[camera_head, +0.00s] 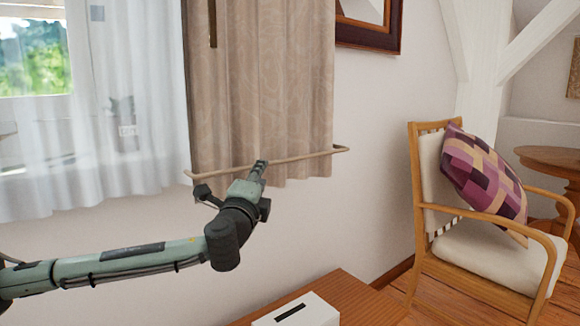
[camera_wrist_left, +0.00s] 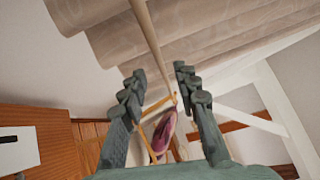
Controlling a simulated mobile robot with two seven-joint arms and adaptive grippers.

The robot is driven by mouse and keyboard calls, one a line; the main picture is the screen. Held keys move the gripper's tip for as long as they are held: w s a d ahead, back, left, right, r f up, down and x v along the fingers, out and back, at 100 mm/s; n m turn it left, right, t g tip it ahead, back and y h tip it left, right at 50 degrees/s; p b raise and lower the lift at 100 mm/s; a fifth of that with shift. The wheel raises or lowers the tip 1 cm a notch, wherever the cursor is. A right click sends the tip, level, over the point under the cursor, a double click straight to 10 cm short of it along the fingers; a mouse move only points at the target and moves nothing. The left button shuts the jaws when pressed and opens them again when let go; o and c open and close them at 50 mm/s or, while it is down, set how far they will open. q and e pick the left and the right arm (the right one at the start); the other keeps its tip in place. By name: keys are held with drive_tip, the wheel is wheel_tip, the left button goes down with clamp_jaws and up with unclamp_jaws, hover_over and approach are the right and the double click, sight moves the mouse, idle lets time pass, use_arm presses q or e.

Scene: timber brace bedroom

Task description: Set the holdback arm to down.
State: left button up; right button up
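The holdback arm (camera_head: 307,156) is a long thin beige rod with a bent right end. It runs nearly level across the front of the beige curtain (camera_head: 262,80), near its hem. My left gripper (camera_head: 262,165) is at about the middle of the rod in the head view. In the left wrist view, the fingers of my left gripper (camera_wrist_left: 161,75) are apart, and the holdback arm (camera_wrist_left: 150,40) runs between the fingertips with a gap on each side. It does not look gripped. My right gripper is in neither view.
A white sheer curtain (camera_head: 95,130) hangs at the left window. A wooden cabinet top (camera_head: 365,298) with a white box (camera_head: 297,312) is below. A wooden armchair (camera_head: 490,255) with a patterned cushion (camera_head: 482,170) stands at right. The wall between is clear.

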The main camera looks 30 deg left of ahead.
use_arm(q)
drive_tip(key=shift+p+x, duration=0.5)
drive_tip(key=shift+x, duration=3.05)
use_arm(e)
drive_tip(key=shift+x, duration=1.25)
use_arm(q)
drive_tip(key=shift+a, duration=0.1)
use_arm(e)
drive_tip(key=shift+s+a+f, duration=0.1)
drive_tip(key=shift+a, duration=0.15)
use_arm(q)
clamp_jaws()
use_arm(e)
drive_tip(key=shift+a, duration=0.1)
